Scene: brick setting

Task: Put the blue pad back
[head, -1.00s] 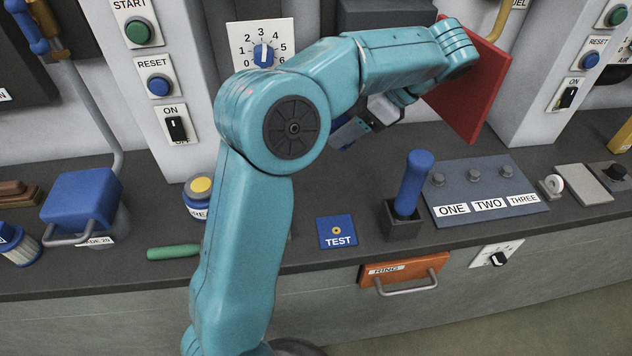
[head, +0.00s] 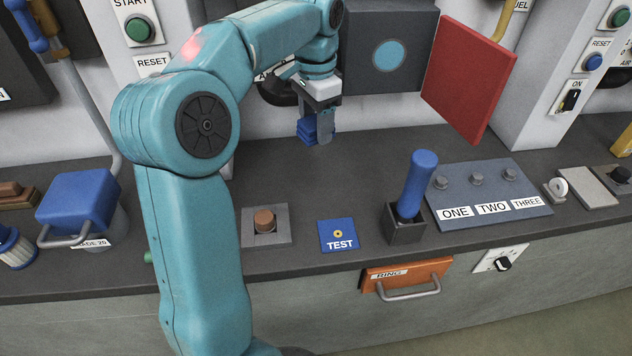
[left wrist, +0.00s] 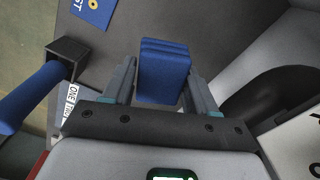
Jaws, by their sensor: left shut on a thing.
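The blue pad (head: 309,131), a small ribbed blue block, is between the fingers of my left gripper (head: 321,122), over the back of the dark counter near the wall. The gripper points down and is shut on it. In the left wrist view the blue pad (left wrist: 163,72) sticks out between the two fingers (left wrist: 160,85), with its ridged edge showing. I cannot tell from the head view how far the pad is above the counter. My right gripper is not in view.
A grey plate with a brown peg (head: 265,221), a blue TEST plate (head: 338,234) and an upright blue lever (head: 416,185) stand along the front. An open red door (head: 468,80) juts out beside a grey panel (head: 425,45) with a light-blue disc. The middle counter is clear.

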